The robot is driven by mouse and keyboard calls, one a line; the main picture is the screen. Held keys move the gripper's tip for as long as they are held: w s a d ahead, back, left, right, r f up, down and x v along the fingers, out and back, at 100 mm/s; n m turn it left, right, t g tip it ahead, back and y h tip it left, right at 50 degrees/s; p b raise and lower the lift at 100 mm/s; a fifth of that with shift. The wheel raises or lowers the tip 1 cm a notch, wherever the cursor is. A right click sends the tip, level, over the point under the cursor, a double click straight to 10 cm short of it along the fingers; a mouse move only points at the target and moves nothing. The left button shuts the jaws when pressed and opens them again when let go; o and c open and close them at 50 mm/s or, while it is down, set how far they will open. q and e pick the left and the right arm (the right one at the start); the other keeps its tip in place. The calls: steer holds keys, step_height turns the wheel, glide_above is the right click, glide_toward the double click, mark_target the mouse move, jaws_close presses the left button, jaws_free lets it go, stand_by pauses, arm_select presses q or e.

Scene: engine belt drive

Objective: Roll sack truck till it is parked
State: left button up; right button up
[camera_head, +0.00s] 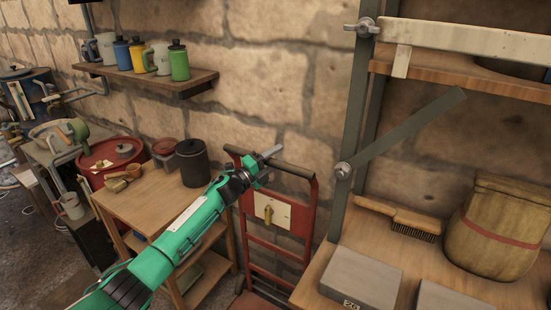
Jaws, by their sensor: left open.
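The red sack truck (250,240) stands upright against the stone wall, between a small wooden table and a workbench. Its dark top handle bar (297,170) runs across the red frame, and a pale plate with a brass-coloured part is fixed below it. My green left arm reaches in from the lower left. My left gripper (268,156) is open at the handle bar, with a finger showing just above it. I cannot tell whether it touches the bar. My right gripper is not in view.
The small wooden table (137,203) with a black canister (192,162) stands left of the truck. The workbench (458,285) at right holds grey boxes, a brush (415,224) and a sack (497,228).

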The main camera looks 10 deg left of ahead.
arm_select(q)
steer(key=shift+s+a+f, duration=0.3)
steer(key=shift+s+a, duration=0.1)
steer(key=shift+s, duration=0.05)
steer(key=b+v, duration=0.2)
steer(key=v, duration=1)
steer(key=shift+a, duration=0.2)
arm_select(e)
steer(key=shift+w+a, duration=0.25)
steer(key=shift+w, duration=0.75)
arm_select(q)
steer(key=shift+s, duration=0.15)
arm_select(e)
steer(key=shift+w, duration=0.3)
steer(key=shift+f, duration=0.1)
